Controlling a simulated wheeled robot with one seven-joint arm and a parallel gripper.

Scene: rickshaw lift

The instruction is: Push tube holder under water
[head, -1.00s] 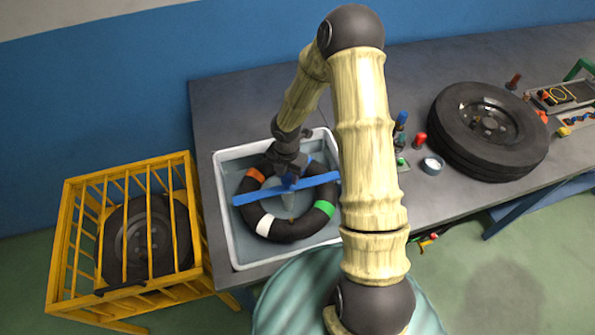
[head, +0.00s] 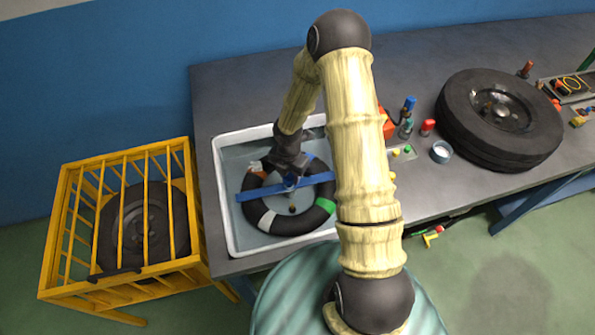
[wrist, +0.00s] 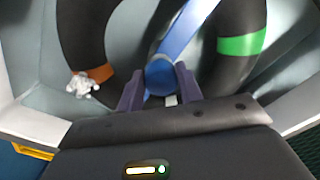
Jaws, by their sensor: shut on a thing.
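The tube holder is a blue bar (head: 258,192) lying across the black inner tube (head: 322,190) in a white basin of water (head: 232,226). The tube carries orange, white, green and blue bands. My gripper (head: 290,178) is over the tube's middle, shut on the holder's round blue knob. The wrist view shows the knob (wrist: 160,76) between my two dark fingers, with the bar running up and right behind it. The bar's far end is partly hidden by my arm. The tube looks at least partly in the water; how deep is hard to tell.
A yellow cage (head: 60,225) with a wheel in it stands left of the bench. A large tire (head: 498,120) lies on the bench at the right. Small bottles (head: 406,120) and a round tin (head: 441,152) stand between basin and tire. A small whitish cluster (wrist: 82,86) shows beside the orange band.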

